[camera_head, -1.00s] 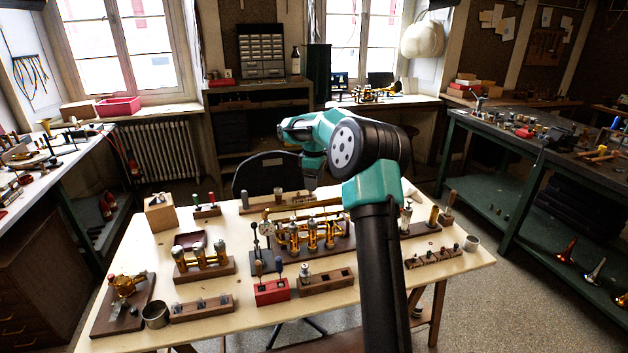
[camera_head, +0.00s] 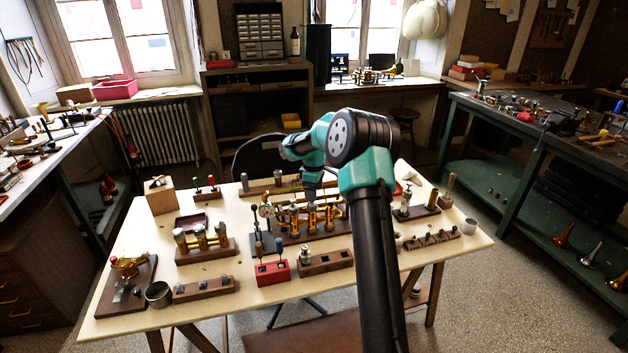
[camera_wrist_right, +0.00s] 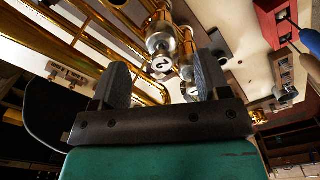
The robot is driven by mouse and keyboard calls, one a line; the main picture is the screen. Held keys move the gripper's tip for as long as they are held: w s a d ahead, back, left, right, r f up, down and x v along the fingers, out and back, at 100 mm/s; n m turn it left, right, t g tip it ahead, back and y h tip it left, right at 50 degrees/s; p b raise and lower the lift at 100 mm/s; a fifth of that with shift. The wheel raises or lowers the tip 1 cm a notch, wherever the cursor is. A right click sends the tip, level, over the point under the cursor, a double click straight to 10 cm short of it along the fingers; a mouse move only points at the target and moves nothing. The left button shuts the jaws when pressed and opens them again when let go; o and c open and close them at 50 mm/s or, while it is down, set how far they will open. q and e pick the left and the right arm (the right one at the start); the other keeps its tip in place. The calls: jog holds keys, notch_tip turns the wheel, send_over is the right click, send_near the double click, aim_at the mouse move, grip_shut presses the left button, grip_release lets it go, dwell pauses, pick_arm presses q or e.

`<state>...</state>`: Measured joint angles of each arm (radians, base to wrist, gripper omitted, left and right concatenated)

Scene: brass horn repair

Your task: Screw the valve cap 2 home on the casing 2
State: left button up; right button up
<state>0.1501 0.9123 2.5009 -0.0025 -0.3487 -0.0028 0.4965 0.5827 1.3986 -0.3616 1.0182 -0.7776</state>
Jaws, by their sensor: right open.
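The brass valve section with its casings (camera_head: 312,219) stands on a wooden base in the middle of the table. In the right wrist view a silver cap marked 2 (camera_wrist_right: 161,65) sits at the end of a brass casing (camera_wrist_right: 160,22). How far it is screwed on I cannot tell. My right gripper (camera_wrist_right: 163,78) is open, with the marked cap showing between its two fingers; contact is not visible. In the head view my right gripper (camera_head: 312,194) hangs over the valve section, its tips hard to make out. My left gripper is not in view.
A second silver cap (camera_wrist_right: 188,88) is close to the right finger. Brass tubing (camera_wrist_right: 85,30) runs along the left. A red tool block (camera_head: 271,273) and a wooden tray (camera_head: 326,263) stand in front. A metal cup (camera_head: 158,294) is at the front left.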

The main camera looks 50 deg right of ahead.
aim_at(313, 204)
jog(key=shift+f, duration=3)
jog(key=shift+c, duration=0.4)
jog(key=c, duration=1)
jog(key=m, duration=0.4)
jog(key=shift+a+m, duration=0.1)
jog(key=shift+m, duration=0.5)
jog(key=m, duration=0.3)
jog(key=shift+a+m, duration=0.1)
jog(key=shift+m, duration=1)
